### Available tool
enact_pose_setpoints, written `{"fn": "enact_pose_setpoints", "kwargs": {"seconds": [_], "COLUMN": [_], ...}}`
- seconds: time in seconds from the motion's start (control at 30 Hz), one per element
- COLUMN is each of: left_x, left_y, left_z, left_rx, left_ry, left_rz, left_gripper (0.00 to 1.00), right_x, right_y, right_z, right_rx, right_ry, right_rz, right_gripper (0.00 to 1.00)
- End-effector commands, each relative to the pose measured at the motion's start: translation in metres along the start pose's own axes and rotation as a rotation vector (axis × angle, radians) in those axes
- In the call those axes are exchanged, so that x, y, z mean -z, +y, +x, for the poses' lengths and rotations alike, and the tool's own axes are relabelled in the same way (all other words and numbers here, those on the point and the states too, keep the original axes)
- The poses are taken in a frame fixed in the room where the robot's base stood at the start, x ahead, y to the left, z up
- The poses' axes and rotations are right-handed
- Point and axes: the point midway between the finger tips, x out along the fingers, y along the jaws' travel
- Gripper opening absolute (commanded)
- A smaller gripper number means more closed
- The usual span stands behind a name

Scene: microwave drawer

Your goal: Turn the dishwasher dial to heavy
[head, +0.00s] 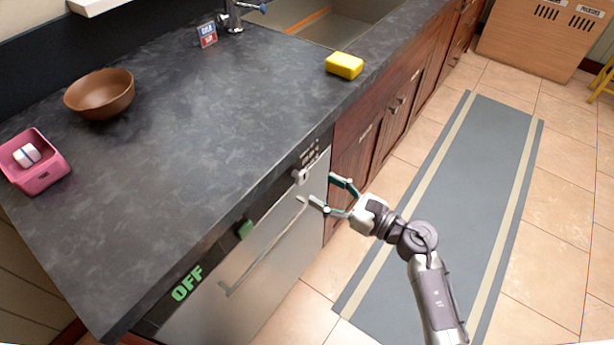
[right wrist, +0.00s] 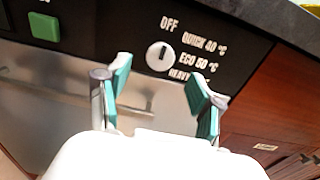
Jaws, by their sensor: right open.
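The dishwasher (head: 275,262) is under the counter, with a silver door and a black control strip. Its white round dial (head: 299,176) is near the strip's right end. In the right wrist view the dial (right wrist: 158,58) has a dark, nearly upright pointer line, with OFF above it and QUICK 40, ECO 50 and HEAVY labels on its right. The HEAVY label (right wrist: 185,75) is partly covered by a finger. My right gripper (head: 321,189) is open and empty, fingers toward the dial. In the wrist view its fingertips (right wrist: 160,72) are apart on either side of the dial. My left gripper is not in view.
A green button (head: 244,230) and a green OFF display (head: 187,284) are on the strip. The door handle (head: 262,250) runs below. The counter (head: 190,150) holds a brown bowl (head: 100,93), pink container (head: 48,172) and yellow sponge (head: 344,65). A mat (head: 455,180) lies on the floor.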

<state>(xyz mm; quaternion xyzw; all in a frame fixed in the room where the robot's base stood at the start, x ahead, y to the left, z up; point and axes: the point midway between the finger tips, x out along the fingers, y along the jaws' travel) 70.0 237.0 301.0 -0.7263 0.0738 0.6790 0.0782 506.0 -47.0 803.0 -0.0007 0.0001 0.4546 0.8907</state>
Motion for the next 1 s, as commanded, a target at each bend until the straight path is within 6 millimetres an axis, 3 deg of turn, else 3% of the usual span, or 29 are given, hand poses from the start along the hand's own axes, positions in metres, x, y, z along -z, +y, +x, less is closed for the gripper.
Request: {"fn": "enact_pose_setpoints", "kwargs": {"seconds": [0.1, 0.3, 0.7, 1.0], "left_x": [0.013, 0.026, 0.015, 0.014], "left_y": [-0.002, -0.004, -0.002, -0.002], "left_z": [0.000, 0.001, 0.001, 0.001], "left_rx": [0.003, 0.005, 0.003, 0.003], "left_ry": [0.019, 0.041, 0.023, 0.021], "left_rz": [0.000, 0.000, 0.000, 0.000], "left_gripper": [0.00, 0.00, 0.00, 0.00], "right_x": [-0.001, 0.000, 0.001, 0.001], "right_y": [0.000, -0.001, 0.000, 0.000], "right_z": [0.025, 0.050, 0.057, 0.057], "right_rx": [0.001, 0.002, 0.001, 0.001], "right_ry": [-0.004, -0.002, 0.001, 0.001], "right_rz": [0.003, 0.002, 0.002, 0.002], "right_gripper": [0.66, 0.66, 0.66, 0.18]}}
